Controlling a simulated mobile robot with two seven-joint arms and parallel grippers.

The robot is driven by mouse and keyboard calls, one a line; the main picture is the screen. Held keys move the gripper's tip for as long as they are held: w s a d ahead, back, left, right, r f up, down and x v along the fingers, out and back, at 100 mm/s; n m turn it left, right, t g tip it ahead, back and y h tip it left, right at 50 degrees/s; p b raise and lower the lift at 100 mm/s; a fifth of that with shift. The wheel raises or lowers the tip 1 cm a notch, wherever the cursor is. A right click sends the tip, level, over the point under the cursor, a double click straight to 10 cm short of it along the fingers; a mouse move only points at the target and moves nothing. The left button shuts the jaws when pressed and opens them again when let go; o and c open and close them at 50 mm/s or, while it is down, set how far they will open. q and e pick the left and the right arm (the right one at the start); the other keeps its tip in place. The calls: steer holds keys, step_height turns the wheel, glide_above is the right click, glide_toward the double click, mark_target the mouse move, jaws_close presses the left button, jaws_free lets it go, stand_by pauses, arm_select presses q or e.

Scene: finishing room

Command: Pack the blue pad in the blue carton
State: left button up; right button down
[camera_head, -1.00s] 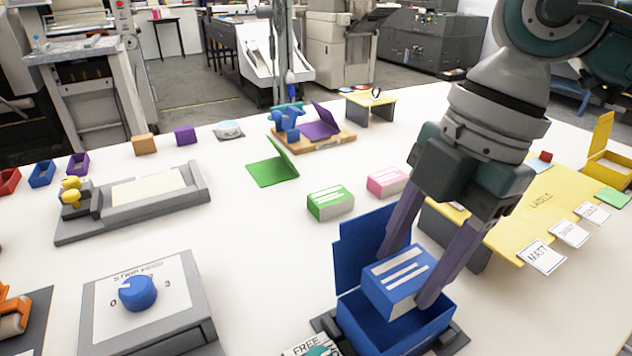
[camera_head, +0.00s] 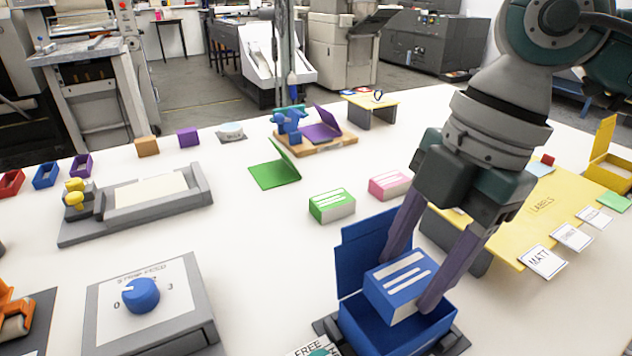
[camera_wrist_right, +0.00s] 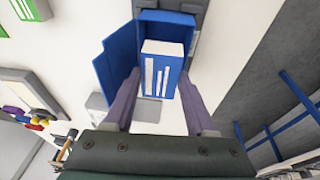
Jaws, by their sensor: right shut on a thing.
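The blue pad (camera_head: 400,284) is a blue block with white stripes on top and white page edges. My right gripper (camera_head: 410,274) is shut on it, one purple finger on each side. The blue carton (camera_head: 400,338) stands open below, its lid raised at the back left. In the right wrist view the pad (camera_wrist_right: 160,72) shows between the fingers (camera_wrist_right: 158,100), over the carton (camera_wrist_right: 178,22). I cannot tell whether it touches the carton's floor. My left gripper is not in view.
A green pad (camera_head: 332,205) and a pink pad (camera_head: 390,184) lie behind the carton. A yellow label stand (camera_head: 520,215) with cards is at right. A grey dial box (camera_head: 150,305) is at front left. The white table between is clear.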

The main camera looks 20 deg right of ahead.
arm_select(q)
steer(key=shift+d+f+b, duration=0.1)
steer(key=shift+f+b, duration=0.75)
steer(key=shift+b, duration=0.05)
arm_select(e)
steer(key=shift+f, duration=1.25)
steer(key=shift+c, duration=0.7)
jaws_free()
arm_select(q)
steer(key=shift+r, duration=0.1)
arm_select(e)
steer(key=shift+r, duration=0.15)
step_height(320, 180, up, 10)
steer(key=p, duration=1)
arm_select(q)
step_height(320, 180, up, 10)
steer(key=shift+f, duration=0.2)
